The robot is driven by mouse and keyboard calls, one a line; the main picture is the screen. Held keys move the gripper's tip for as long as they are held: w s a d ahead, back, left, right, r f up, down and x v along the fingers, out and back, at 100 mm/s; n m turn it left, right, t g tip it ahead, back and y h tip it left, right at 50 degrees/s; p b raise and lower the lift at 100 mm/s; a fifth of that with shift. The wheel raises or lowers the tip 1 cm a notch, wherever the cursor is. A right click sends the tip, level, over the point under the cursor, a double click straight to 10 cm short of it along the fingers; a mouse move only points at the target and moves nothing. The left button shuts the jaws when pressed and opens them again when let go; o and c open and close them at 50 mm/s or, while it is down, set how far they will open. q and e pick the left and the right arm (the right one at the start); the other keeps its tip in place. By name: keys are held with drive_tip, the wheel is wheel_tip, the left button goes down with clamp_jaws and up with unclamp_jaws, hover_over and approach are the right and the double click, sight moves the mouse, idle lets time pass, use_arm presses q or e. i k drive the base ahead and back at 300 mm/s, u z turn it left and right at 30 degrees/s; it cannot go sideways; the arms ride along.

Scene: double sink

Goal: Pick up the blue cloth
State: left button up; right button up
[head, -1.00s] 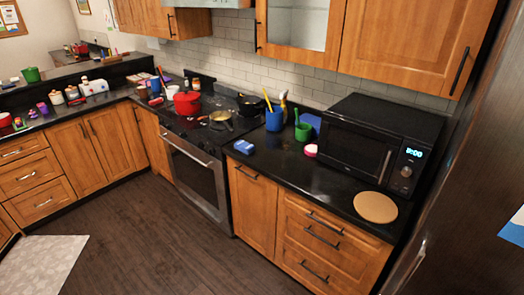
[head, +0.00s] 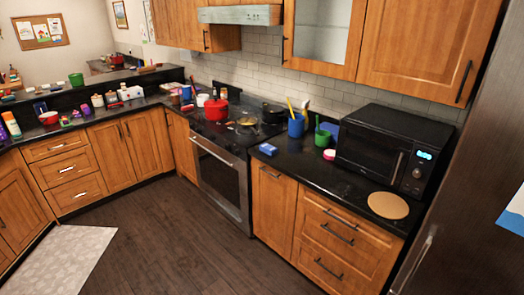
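A small blue block-like item (head: 268,149) lies on the black counter near its front edge, just right of the stove; at this size I cannot tell if it is a folded cloth or a sponge. Another flat blue thing (head: 331,129) stands at the back, partly hidden behind a green cup (head: 323,138) and the microwave; I cannot tell what it is. No other cloth is clear to me. Neither of my grippers is in view.
A blue utensil holder (head: 296,126), a pink-and-white item (head: 329,154), a microwave (head: 378,152) and a round board (head: 388,205) share the counter. A red pot (head: 216,109) and pans are on the stove (head: 224,170). The dark floor (head: 170,240) is open, with a pale mat (head: 62,262) at left.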

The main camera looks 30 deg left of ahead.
sight(269, 149)
drive_tip(key=u, duration=0.75)
drive_tip(key=i, duration=0.75)
drive_tip(key=u, duration=0.8)
drive_tip(key=i, duration=1.65)
drive_tip(key=z, duration=1.25)
drive_tip(key=i, duration=0.6)
drive_tip(key=z, duration=0.65)
